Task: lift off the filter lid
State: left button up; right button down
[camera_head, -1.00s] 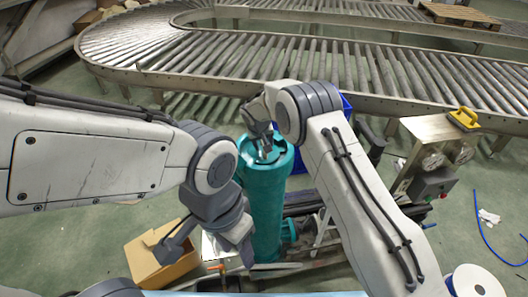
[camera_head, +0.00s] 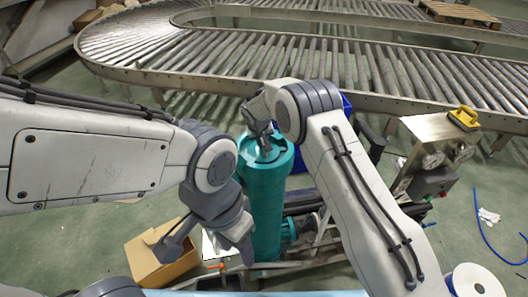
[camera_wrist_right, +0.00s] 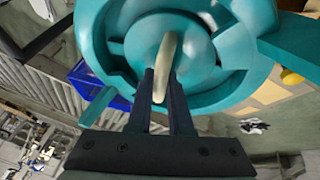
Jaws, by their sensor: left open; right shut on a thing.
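The teal filter housing (camera_head: 264,215) stands upright at the middle of the head view. Its round teal lid (camera_head: 278,149) is at the top. In the right wrist view the lid (camera_wrist_right: 198,62) has a pale upright handle (camera_wrist_right: 166,55) at its centre, inside a wider teal ring with dark gaps. My right gripper (camera_wrist_right: 163,88) is shut on this handle; it also shows from above in the head view (camera_head: 264,143). I cannot tell whether the lid is raised from the housing. My left gripper (camera_head: 208,250) is open and empty, left of the housing.
A roller conveyor (camera_head: 300,55) curves behind the housing. A cardboard box (camera_head: 160,262) lies at the lower left. A metal stand with gauges (camera_head: 430,140) and a yellow-handled item (camera_head: 464,118) are at the right. A blue bin (camera_wrist_right: 97,87) is close behind the housing.

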jog(key=shift+w+r, duration=0.1)
jog(key=shift+r, duration=0.05)
dwell(0.8)
jog(key=shift+r+b, duration=0.4)
jog(key=shift+r, duration=0.1)
notch_tip(320, 180, up, 2)
jog(key=shift+r+b, duration=0.25)
jog(key=shift+b, duration=0.35)
jog(key=s+d+r+b, duration=0.4)
jog(key=s+d+r, duration=0.2)
jog(key=d, duration=0.4)
jog(key=shift+r, duration=0.7)
